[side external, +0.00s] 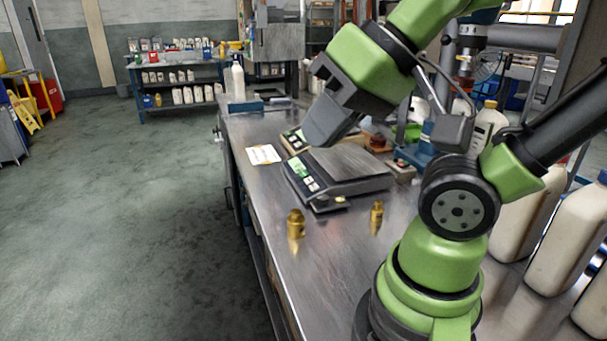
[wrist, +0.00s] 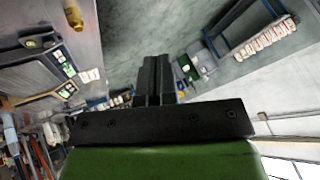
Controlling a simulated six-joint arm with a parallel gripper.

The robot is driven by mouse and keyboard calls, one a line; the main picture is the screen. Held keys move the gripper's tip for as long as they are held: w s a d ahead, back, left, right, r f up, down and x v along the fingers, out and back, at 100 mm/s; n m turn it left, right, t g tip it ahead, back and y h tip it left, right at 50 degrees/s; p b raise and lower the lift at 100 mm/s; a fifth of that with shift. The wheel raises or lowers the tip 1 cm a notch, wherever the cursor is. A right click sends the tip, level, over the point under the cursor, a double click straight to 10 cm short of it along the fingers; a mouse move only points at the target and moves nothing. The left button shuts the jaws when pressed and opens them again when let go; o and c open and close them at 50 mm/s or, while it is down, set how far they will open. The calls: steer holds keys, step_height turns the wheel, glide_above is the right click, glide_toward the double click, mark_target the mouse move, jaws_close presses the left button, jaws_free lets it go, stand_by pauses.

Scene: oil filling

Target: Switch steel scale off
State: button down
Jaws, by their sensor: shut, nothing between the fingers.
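The steel scale (side external: 350,165) stands on the metal bench, with a bare steel plate and a lit green display (side external: 299,169) on its left side. A small dark piece with a brass-coloured part (side external: 329,203) sits at its front corner. In the wrist view the scale (wrist: 35,70) lies at the upper left. My gripper (side external: 322,137) is above and behind the scale's display side in the side view, apart from it. Its fingers (wrist: 157,78) are shut together and empty. A second scale (side external: 293,140) with a green display stands behind, partly hidden by my gripper.
Two brass fittings (side external: 296,224) (side external: 376,212) stand on the bench in front of the scale. A paper label (side external: 263,154) lies to its left. White bottles (side external: 525,215) line the right side. A blue fixture (side external: 418,155) stands behind the scale. The bench's left edge is clear.

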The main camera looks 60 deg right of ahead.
steer(key=w+d+m+h, duration=0.1)
steer(key=w+d, duration=0.6)
steer(key=w, duration=0.3)
steer(key=w+d+m+h, duration=0.2)
steer(key=w+d, duration=0.5)
steer(key=w, duration=0.3)
steer(key=m+h, duration=0.3)
glide_above(301, 175)
steer(key=w+a, duration=0.2)
step_height(301, 175, down, 17)
steer(key=shift+g, duration=0.4)
steer(key=shift+s+d+f, duration=0.35)
steer(key=shift+f, duration=1.05)
steer(key=shift+s+d+f, duration=0.3)
steer(key=shift+f, duration=1.05)
steer(key=shift+s+d+f, duration=0.35)
steer(key=shift+f, duration=1.05)
steer(key=shift+f, duration=0.1)
